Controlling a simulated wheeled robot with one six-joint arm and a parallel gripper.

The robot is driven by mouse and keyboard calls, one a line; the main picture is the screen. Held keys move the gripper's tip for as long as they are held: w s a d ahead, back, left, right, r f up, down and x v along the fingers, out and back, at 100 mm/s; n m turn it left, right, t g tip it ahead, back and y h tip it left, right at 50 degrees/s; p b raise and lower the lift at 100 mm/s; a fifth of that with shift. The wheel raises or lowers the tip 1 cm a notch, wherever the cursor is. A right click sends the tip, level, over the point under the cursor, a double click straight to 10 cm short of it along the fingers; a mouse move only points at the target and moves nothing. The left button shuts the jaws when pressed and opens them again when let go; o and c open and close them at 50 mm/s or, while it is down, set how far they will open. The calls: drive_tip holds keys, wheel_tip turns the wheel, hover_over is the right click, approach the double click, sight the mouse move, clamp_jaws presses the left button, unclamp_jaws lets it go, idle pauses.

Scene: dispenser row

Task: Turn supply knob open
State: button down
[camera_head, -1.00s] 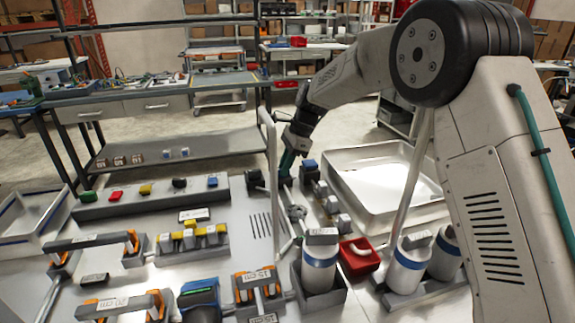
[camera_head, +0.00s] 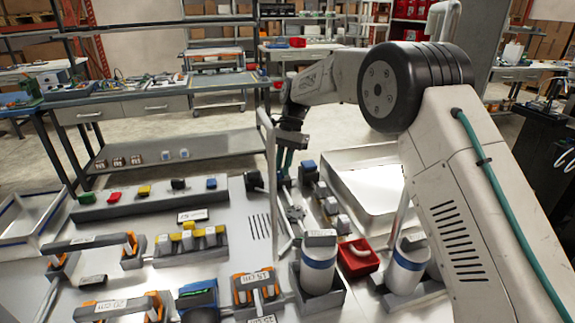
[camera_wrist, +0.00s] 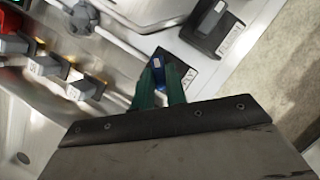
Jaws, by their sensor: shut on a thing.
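My gripper (camera_wrist: 158,82) is shut on the knob from above. In the head view my gripper (camera_head: 285,164) reaches down at the back of the bench panel, and I cannot make out the knob there behind the fingers. How far the knob is turned is hard to tell.
A dark block with a pale lever (camera_wrist: 215,28) stands close right in the wrist view. A grey wheel-like valve (camera_head: 295,213) and a row of pale toggles (camera_head: 331,205) are near. A white upright pipe (camera_head: 269,150) stands left of the gripper; a white tray (camera_head: 369,203) lies right.

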drive_tip(key=n, duration=0.2)
drive_tip(key=n+h, duration=0.2)
drive_tip(key=n, duration=0.1)
drive_tip(key=shift+w+a+r+n+g, duration=0.1)
drive_tip(key=shift+a+n+g, duration=0.2)
drive_tip(key=shift+a, duration=0.1)
drive_tip(key=shift+n+h, duration=0.7)
drive_tip(key=shift+n, duration=1.1)
drive_tip(key=c, duration=1.4)
unclamp_jaws()
drive_tip(key=shift+c, duration=0.2)
drive_tip(key=v, duration=0.7)
drive_tip(key=shift+r, duration=0.3)
